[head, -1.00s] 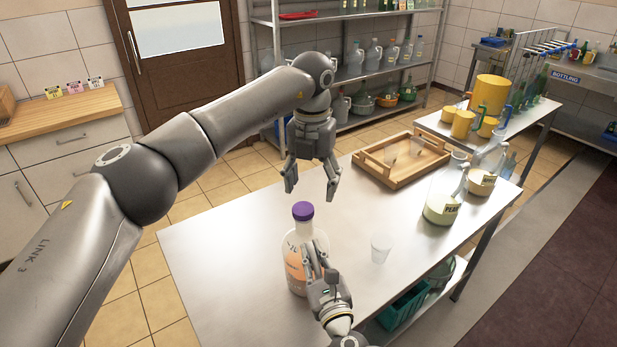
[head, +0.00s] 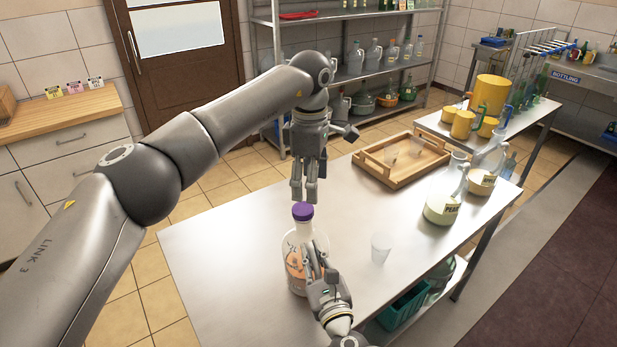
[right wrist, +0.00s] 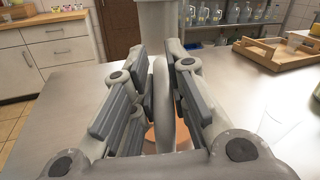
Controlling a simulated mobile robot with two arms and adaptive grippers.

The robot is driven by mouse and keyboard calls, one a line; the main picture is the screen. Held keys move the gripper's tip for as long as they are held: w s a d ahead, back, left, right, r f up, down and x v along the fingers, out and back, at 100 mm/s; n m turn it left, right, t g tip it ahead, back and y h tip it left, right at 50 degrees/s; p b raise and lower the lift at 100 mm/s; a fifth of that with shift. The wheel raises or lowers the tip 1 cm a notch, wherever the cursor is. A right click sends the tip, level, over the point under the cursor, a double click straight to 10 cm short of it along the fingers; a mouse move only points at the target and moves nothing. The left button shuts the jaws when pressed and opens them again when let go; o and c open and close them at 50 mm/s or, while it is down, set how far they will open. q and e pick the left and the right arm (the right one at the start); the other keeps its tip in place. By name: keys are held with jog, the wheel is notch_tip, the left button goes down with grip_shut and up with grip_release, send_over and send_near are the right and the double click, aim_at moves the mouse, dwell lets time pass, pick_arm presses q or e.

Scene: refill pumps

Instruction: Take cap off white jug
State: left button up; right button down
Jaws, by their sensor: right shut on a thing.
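A pale jug (head: 290,247) with an orange label and a purple cap (head: 302,212) stands upright on the steel table. The cap sits on the jug's neck. My right gripper (head: 316,262) is shut on the jug's handle at its near side. The right wrist view shows the handle (right wrist: 165,85) between the fingers, with part of the jug behind. My left gripper (head: 303,193) points down just above the cap. Its fingers show one beside the other from this angle, so their opening is unclear, and I cannot tell whether they touch the cap.
A clear cup (head: 381,249) stands right of the jug. A wooden tray (head: 425,179) lies at the table's back. The table's left part is bare.

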aim_at(309, 211)
pick_arm(q)
jog(key=m, duration=0.4)
jog(key=shift+w+m, duration=0.1)
jog(key=shift+m, duration=0.2)
jog(key=m, duration=0.4)
jog(key=shift+w+a, duration=0.1)
jog(key=m, duration=0.4)
jog(key=shift+w+m, duration=0.1)
jog(key=shift+m, duration=0.2)
jog(key=m, duration=0.3)
jog(key=shift+a+f+m, duration=0.1)
jog(key=shift+f+m, duration=0.3)
jog(key=shift+f, duration=0.1)
notch_tip(309, 211, down, 7)
jog(key=shift+f, duration=0.15)
